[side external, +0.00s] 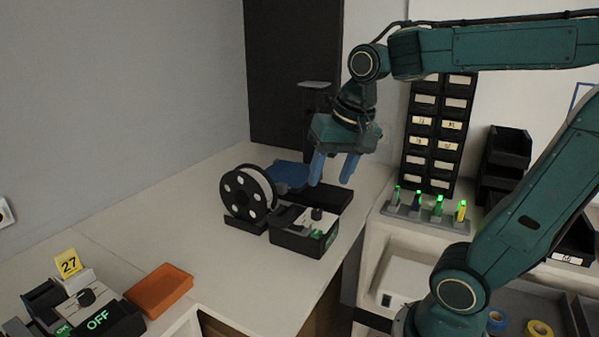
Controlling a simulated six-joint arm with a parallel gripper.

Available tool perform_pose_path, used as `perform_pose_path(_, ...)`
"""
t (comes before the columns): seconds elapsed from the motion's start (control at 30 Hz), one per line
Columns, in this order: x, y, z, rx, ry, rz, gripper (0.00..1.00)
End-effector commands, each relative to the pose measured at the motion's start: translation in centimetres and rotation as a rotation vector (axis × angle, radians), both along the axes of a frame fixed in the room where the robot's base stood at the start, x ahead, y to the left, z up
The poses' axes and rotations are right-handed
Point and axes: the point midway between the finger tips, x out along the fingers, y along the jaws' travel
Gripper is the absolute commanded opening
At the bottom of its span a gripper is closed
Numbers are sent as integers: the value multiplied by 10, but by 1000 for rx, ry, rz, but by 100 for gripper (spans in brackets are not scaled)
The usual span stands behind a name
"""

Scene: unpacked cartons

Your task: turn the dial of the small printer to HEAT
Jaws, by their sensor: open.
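A small black and grey printer-like device (297,243) stands on the white counter near its right edge. A dark dial (317,214) is on its light top, with green lettering beside it and on its front, too small to read. My gripper (332,182) is open and empty, fingers pointing down, above and slightly right of that dial, apart from it. A similar device (120,322) at the lower left has a dark dial (86,297) and a green display reading OFF. I cannot tell for certain which of the two is the small printer.
A black spool (248,194) stands just left of the middle device, with a blue object (290,174) behind. An orange tray (159,290) and yellow 27 sign (68,263) are at lower left. A rack of lit markers (425,221) stands right. The counter between devices is mostly clear.

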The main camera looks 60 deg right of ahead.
Motion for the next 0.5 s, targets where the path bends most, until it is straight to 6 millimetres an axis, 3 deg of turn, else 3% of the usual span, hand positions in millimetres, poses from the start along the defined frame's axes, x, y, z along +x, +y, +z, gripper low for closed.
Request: perform_pose_path(0.5,70,-90,-18,167,167,-766,48)
